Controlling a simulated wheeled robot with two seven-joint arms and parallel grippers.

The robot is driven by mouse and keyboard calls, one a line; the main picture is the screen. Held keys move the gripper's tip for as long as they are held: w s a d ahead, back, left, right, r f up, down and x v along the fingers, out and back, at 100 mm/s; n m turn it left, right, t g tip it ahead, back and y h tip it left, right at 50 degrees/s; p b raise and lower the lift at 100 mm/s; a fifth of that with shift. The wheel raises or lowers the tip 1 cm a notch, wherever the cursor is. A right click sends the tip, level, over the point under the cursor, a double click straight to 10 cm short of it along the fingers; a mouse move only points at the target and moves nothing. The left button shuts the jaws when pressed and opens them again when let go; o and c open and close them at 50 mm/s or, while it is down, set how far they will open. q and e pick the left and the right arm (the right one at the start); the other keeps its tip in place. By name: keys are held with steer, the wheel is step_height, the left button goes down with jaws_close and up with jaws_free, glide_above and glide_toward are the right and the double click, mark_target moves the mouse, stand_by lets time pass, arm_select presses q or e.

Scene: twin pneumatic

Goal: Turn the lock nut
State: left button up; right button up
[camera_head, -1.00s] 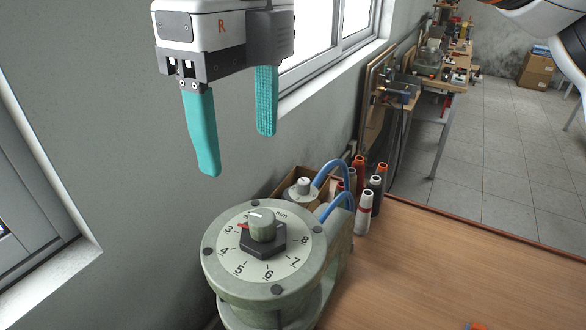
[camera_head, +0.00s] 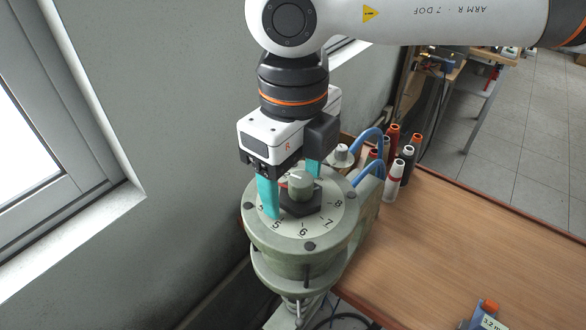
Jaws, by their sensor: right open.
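The dark hexagonal lock nut (camera_head: 301,208) sits flat in the middle of a pale numbered dial (camera_head: 324,228) on top of a grey-green round housing (camera_head: 290,264). A grey-green knob (camera_head: 301,184) with a white mark stands up from the nut's centre. My right gripper (camera_head: 291,193) points down at the dial with its teal fingers apart. One finger is in front and left of the knob and nut, low over the dial. The other is behind the knob, its tip hidden. I cannot tell whether either finger touches the nut. My left gripper is out of view.
A wooden table (camera_head: 470,250) lies right of the housing, mostly clear. Behind the housing are a small knob (camera_head: 341,156), blue hoses (camera_head: 366,138) and several red, white and dark bottles (camera_head: 395,180). A wall and window (camera_head: 40,110) are close on the left.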

steer(key=shift+c, duration=1.1)
steer(key=c, duration=0.8)
steer(key=shift+f+m+b, duration=0.15)
steer(key=shift+m+b, duration=0.15)
steer(key=shift+b, duration=0.5)
steer(key=m+b, duration=0.2)
steer(key=b, duration=0.1)
steer(key=m+b, duration=0.4)
steer(key=b, duration=0.1)
steer(key=shift+w+d+m+b, duration=0.25)
steer(key=shift+d+m+b, duration=0.05)
steer(key=shift+b, duration=0.05)
steer(key=m+b, duration=0.2)
steer(key=m, duration=0.1)
steer(key=shift+d, duration=0.15)
steer(key=shift+d+r+m+b, duration=0.1)
steer(key=shift+r+m+b, duration=0.1)
steer(key=shift+m+b, duration=0.55)
steer(key=shift+m, duration=0.25)
